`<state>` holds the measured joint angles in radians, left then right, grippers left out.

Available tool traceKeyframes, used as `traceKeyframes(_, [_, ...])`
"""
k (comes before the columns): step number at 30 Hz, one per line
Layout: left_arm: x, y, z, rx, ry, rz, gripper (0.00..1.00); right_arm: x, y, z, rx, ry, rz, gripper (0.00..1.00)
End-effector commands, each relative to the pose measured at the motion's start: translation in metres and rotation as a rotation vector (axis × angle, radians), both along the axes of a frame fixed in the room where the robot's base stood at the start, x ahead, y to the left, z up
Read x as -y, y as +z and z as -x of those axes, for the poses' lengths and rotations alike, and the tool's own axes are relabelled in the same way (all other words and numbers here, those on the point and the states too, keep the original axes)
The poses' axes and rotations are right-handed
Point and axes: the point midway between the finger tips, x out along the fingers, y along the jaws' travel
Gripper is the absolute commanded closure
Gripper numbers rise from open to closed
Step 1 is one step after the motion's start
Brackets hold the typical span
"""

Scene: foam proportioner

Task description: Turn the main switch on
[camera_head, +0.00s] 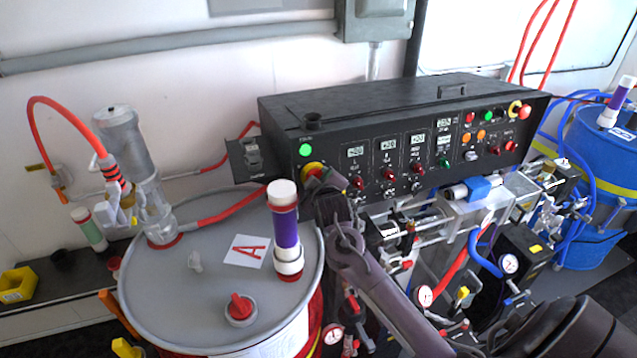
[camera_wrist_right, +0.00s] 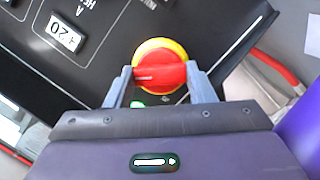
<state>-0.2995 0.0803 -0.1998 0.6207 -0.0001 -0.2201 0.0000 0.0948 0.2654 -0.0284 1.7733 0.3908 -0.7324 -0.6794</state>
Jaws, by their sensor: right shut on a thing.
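The main switch is a red rotary knob on a yellow round plate (camera_wrist_right: 160,70), at the left end of the black control panel (camera_head: 400,150). In the head view only part of its yellow and red edge (camera_head: 314,170) shows; my right gripper hides the rest. My right gripper (camera_head: 326,185) reaches it from the front. In the right wrist view the two grey fingers (camera_wrist_right: 158,88) are shut on the sides of the red knob. A green lamp (camera_head: 305,149) above the switch is lit. My left gripper is not in view.
A grey drum (camera_head: 150,285) marked A, with a purple and white cylinder (camera_head: 285,225) standing on it, is close to the left of my right arm. Pumps, hoses and gauges (camera_head: 510,263) lie below the panel. A blue drum (camera_head: 605,150) stands at the far right.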

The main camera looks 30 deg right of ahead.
Motion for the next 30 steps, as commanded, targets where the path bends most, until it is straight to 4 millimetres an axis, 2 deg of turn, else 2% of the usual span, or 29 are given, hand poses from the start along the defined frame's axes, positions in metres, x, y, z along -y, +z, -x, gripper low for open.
traceKeyframes(12, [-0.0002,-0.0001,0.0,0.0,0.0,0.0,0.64,-0.0002,-0.0015,0.0003,-0.001,-0.002,-0.009,0.74])
traceKeyframes(13, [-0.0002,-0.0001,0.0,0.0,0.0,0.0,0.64,-0.0002,-0.0015,0.0003,-0.001,-0.002,-0.009,0.48])
traceKeyframes(17, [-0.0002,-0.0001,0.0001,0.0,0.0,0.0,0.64,-0.0003,-0.0013,0.0002,0.0,-0.002,-0.008,0.31])
traceKeyframes(26, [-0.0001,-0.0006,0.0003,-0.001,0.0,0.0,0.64,-0.0004,-0.0005,0.0006,0.001,-0.001,-0.006,0.29])
traceKeyframes(30, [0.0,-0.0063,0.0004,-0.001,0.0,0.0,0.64,-0.0042,0.0011,0.009,0.002,0.0,-0.005,0.29])
